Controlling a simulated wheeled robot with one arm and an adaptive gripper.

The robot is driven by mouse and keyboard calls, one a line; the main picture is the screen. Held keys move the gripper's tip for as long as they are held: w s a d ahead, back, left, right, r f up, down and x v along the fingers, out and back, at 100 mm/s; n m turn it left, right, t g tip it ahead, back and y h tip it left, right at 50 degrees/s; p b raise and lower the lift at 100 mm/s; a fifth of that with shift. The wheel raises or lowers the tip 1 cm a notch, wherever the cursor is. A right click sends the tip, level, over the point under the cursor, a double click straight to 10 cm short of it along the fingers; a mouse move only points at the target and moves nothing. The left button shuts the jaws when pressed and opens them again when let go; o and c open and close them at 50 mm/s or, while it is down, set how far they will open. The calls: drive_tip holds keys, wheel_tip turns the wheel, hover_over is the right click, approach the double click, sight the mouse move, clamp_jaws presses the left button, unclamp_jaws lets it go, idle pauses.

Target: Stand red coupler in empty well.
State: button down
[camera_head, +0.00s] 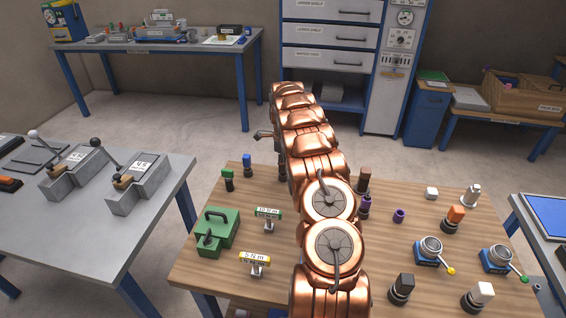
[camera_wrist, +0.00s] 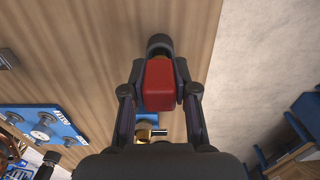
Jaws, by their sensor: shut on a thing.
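In the wrist view my gripper (camera_wrist: 160,92) is shut on the red coupler (camera_wrist: 159,88), with one finger on each side of its red block. A dark round part with a brass-coloured band (camera_wrist: 160,43) shows just beyond the block; it looks like the coupler's own base. I cannot tell whether the coupler touches the wooden surface. In the head view my copper arm hides most of the gripper and the coupler. I cannot make out an empty well in either view.
A blue plate with round parts (camera_wrist: 42,128) shows in the wrist view. Open floor lies beyond the table.

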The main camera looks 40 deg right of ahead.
drive_tip(key=shift+f, duration=0.2)
drive_tip(key=shift+f, duration=0.1)
drive_tip(key=shift+f+b, duration=0.1)
drive_tip(key=shift+b, duration=0.2)
drive_tip(key=c, duration=0.9)
unclamp_jaws()
drive_tip(key=shift+r, duration=0.2)
wheel_tip(320, 180, up, 11)
drive_tip(key=b, duration=0.3)
drive_tip(key=shift+w+d+r+b, duration=0.1)
drive_tip(key=shift+r+b, duration=0.05)
drive_tip(key=shift+b, duration=0.2)
drive_tip(key=shift+r, duration=0.35)
